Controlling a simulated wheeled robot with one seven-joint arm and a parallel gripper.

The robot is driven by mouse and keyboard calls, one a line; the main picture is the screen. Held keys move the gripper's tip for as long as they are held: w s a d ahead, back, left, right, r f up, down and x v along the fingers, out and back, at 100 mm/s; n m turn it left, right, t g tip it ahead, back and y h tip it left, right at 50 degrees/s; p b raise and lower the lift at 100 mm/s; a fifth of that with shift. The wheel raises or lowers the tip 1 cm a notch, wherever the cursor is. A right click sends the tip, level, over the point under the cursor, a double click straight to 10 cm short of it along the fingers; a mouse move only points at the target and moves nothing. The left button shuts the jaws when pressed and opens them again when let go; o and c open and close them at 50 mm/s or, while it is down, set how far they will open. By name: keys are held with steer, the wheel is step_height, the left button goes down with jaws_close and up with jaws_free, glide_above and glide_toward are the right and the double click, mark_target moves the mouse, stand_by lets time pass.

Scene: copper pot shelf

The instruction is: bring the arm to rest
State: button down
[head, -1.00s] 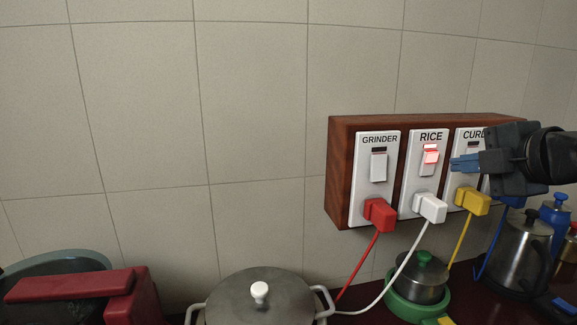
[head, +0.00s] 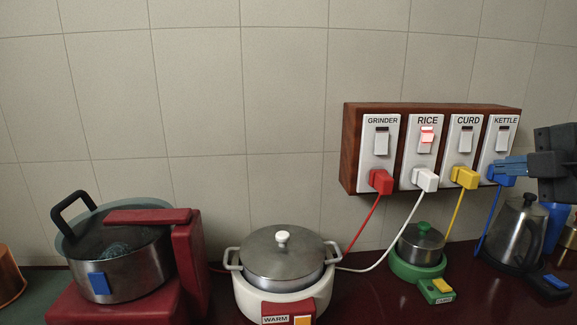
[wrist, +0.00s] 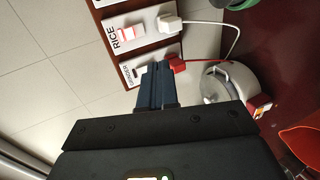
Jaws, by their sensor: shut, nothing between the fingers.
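My gripper (head: 508,166) is at the right edge of the head view, its blue fingers closed together with nothing between them. The fingers point left and overlap the area of the blue plug below the KETTLE switch; I cannot tell whether they touch it. In the wrist view my closed fingers (wrist: 153,86) show in front of the GRINDER end of the switch board. The wooden switch board (head: 348,150) is on the tiled wall. Its RICE switch (head: 426,136) glows red; the GRINDER switch (head: 381,142), CURD switch (head: 464,140) and KETTLE switch (head: 502,140) look unlit.
On the dark red counter stand a red grinder (head: 190,262) with a steel pot, a white rice cooker (head: 262,302) labelled WARM, a green-based curd pot (head: 418,272) and a steel kettle (head: 514,235). Coloured cords hang from the plugs. A copper pot (head: 10,280) is at far left.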

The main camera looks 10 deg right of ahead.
steer(key=s+a+f+m, duration=0.4)
steer(key=a+f, duration=0.1)
steer(key=f, duration=0.3)
steer(key=s+a+f+m+t, duration=0.1)
steer(key=s+a+f+m, duration=0.35)
steer(key=f, duration=0.35)
steer(key=s+a+f+m, duration=0.5)
steer(key=f, duration=0.3)
steer(key=s+a+m, duration=0.1)
steer(key=s+m, duration=0.1)
steer(key=s, duration=1.1)
steer(key=s+a+f+m, duration=0.1)
steer(key=s+m, duration=0.1)
steer(key=s, duration=1.2)
steer(key=shift+a+f, duration=0.15)
steer(key=shift+a, duration=0.15)
steer(key=shift+m, duration=0.25)
